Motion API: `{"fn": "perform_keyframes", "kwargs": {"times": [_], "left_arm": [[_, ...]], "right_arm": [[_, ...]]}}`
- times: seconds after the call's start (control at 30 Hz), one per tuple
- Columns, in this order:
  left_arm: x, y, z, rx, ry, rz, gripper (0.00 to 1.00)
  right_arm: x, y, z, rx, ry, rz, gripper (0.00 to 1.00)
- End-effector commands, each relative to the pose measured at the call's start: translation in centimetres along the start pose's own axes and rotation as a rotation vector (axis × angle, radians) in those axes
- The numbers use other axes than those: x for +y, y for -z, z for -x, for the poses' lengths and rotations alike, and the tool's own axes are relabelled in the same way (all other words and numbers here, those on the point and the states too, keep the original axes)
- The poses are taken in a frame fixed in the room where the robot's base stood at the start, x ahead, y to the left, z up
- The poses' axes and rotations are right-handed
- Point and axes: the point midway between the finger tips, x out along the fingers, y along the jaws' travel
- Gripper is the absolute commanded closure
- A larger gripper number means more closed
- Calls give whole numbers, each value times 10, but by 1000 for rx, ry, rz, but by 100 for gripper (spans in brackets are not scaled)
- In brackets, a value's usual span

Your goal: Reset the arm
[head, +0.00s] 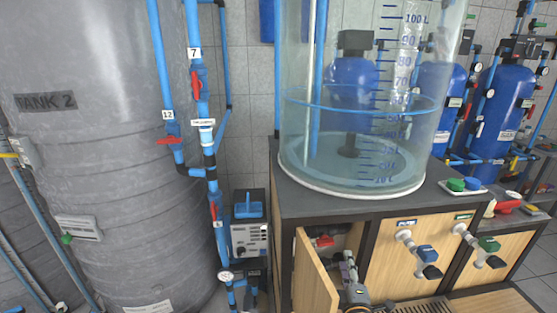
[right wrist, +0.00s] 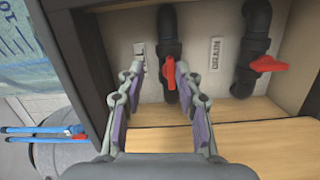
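My right gripper (right wrist: 157,72) is open inside the cabinet in the right wrist view. Its two fingers stand apart, on either side of a red valve handle (right wrist: 168,75) on a black pipe (right wrist: 168,35). I cannot tell whether they touch it. A second red handle (right wrist: 268,65) sits to the right on another black pipe beside a "DRAIN" label (right wrist: 216,54). In the head view my right gripper (head: 346,262) reaches into the open cabinet, below a red handle (head: 325,241). My left gripper is not in view.
The open wooden door (head: 315,278) stands left of my right gripper. A clear graduated tank (head: 352,170) holding water stands on the dark counter (head: 290,200) above. Grey TANK 2 (head: 100,130) is at left. Blue and green taps (head: 427,254) project from the cabinet front.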

Motion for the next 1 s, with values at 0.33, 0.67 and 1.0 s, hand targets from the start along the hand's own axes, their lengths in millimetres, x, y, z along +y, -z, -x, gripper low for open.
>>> {"fn": "perform_keyframes", "kwargs": {"times": [0.33,0.67,1.0], "left_arm": [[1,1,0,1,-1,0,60],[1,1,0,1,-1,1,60],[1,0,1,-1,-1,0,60]], "right_arm": [[-33,-116,127,-703,330,-780,65],[-69,-70,229,-892,801,-1013,65],[-137,-63,251,-950,976,-1032,65]]}}
